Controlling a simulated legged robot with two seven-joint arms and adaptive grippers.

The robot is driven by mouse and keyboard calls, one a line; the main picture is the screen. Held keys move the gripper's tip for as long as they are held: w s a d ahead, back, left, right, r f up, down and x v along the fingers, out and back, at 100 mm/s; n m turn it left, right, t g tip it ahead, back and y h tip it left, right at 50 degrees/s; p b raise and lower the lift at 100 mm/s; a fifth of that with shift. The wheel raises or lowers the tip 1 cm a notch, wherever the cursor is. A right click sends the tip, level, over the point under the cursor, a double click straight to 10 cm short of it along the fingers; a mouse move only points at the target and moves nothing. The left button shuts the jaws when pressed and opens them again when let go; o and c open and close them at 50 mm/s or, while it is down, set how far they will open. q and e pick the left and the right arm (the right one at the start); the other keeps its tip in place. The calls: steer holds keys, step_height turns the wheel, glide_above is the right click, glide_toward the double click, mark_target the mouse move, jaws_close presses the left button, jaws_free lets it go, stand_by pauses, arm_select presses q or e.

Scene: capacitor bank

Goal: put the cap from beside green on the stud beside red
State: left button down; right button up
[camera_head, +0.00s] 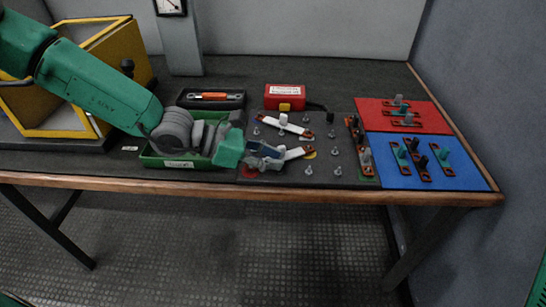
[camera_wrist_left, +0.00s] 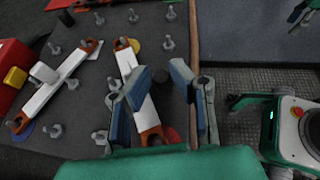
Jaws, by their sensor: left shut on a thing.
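My left gripper (camera_head: 265,155) is low over the dark stud board. The bar runs between a yellow disc (camera_wrist_left: 138,45) and a red disc (camera_wrist_left: 172,135). My right gripper (camera_wrist_left: 303,14) shows small at the wrist view's corner.
A second white bar (camera_head: 270,126) lies behind. Several bare studs (camera_head: 308,170) stand around. A green tray (camera_head: 150,160) is under my left arm. A red box (camera_head: 285,92) is behind the board; red (camera_head: 370,108) and blue (camera_head: 400,181) mats with parts lie right.

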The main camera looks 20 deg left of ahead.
arm_select(q)
steer(key=shift+s+a+f, duration=0.1)
steer(key=shift+f, duration=0.25)
stand_by(0.3)
steer(key=c, duration=1.3)
jaws_free()
steer(key=shift+r, duration=0.1)
steer(key=shift+r, duration=0.1)
steer(key=shift+a+r, duration=0.25)
steer(key=shift+a, duration=0.15)
steer(key=v, duration=1.1)
steer(key=shift+s+f, duration=0.15)
